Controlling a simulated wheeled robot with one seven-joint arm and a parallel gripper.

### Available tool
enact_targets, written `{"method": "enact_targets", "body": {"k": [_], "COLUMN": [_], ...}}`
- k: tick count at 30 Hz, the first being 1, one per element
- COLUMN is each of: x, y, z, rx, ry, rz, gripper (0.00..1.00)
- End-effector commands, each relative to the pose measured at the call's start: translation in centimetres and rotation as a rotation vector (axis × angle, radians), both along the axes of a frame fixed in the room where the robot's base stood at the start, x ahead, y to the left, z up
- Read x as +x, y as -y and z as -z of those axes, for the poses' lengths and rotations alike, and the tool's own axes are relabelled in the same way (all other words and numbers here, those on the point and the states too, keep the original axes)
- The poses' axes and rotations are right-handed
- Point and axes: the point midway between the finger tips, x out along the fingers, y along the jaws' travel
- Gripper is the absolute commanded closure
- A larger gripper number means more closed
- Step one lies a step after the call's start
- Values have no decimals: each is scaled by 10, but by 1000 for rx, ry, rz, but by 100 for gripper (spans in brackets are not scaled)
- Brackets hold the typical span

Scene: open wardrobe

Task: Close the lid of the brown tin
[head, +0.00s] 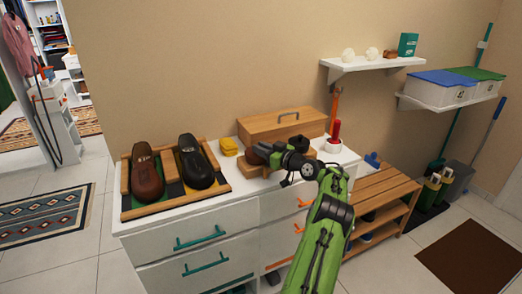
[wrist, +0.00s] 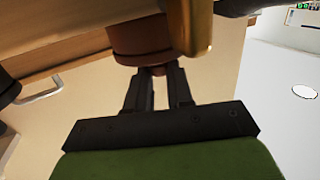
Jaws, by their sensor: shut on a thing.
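The brown tin (head: 257,153) sits on the white cabinet top, in front of the wooden box, and is partly hidden by my gripper. My gripper (head: 277,157) reaches in from the right at the tin. In the wrist view, the tin's round brown side (wrist: 140,43) is right at the fingertips. My gripper's fingers (wrist: 158,72) are close together there, with a small brownish piece of the tin between them. I cannot tell whether this piece belongs to the lid or the body. How far the lid stands open is hidden.
A wooden box (head: 280,124) with a handle stands behind. A yellow block (head: 228,146) and a tray (head: 126,190) with brown and black shoes are to the left. A white pot (head: 333,146) with a red thing is to the right. A wall shelf (head: 370,63) hangs above.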

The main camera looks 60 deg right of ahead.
Motion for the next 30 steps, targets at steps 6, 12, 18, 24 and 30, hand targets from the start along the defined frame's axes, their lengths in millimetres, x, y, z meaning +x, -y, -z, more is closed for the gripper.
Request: {"method": "enact_targets", "body": {"k": [6,12,18,24,30], "x": [1,0,0,-10,-62], "y": [-1,0,0,-2,-12], "z": [0,0,0,-1,-4], "rx": [0,1,0,-1,2], "ry": [1,0,0,-2,-2], "rz": [-2,-1,-1,0,4], "gripper": [100,56,53,53,53]}}
